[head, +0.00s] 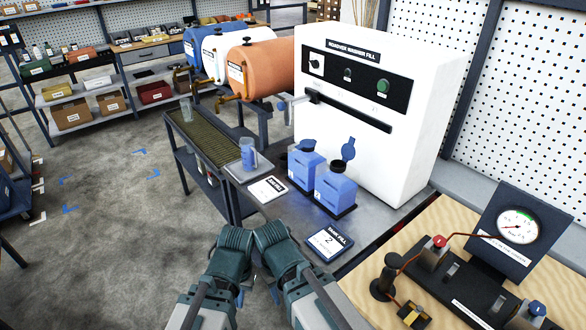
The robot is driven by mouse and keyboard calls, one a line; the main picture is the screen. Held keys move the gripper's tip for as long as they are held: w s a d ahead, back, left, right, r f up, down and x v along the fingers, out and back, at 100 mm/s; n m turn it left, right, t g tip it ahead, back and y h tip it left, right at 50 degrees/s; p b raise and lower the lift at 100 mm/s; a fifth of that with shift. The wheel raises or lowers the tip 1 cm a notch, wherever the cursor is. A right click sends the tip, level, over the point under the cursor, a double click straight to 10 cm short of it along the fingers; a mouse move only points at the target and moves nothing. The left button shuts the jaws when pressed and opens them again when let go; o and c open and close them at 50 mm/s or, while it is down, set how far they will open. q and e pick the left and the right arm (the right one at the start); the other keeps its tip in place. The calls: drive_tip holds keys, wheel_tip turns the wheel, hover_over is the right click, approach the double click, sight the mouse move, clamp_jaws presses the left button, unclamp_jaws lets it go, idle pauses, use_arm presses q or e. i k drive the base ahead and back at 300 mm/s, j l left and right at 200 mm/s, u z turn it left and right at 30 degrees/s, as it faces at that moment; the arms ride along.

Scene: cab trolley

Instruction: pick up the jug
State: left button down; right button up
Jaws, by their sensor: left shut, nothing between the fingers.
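A clear jug (248,153) with blue liquid and a handle stands upright on a small grey plate at the near end of the slatted drain rack (205,139). A second clear vessel (186,110) stands at the rack's far end. My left gripper (237,236) is shut and empty, low in the middle of the view, well short of the jug and apart from it. My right gripper (271,235) is close beside it on the right. Its fingertips do not show clearly, so I cannot tell whether it is open.
Two blue canisters (336,187) stand on a dark tray right of the jug, before a white washer-fill cabinet (420,60). Label cards (328,244) lie on the bench. A gauge panel (518,226) stands at the right.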

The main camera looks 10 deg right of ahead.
sight(248, 153)
drive_tip(key=i+j+u, duration=0.1)
drive_tip(key=i+j, duration=0.55)
drive_tip(key=j, duration=0.2)
drive_tip(key=i+j+u, duration=0.1)
drive_tip(key=i+j, duration=0.65)
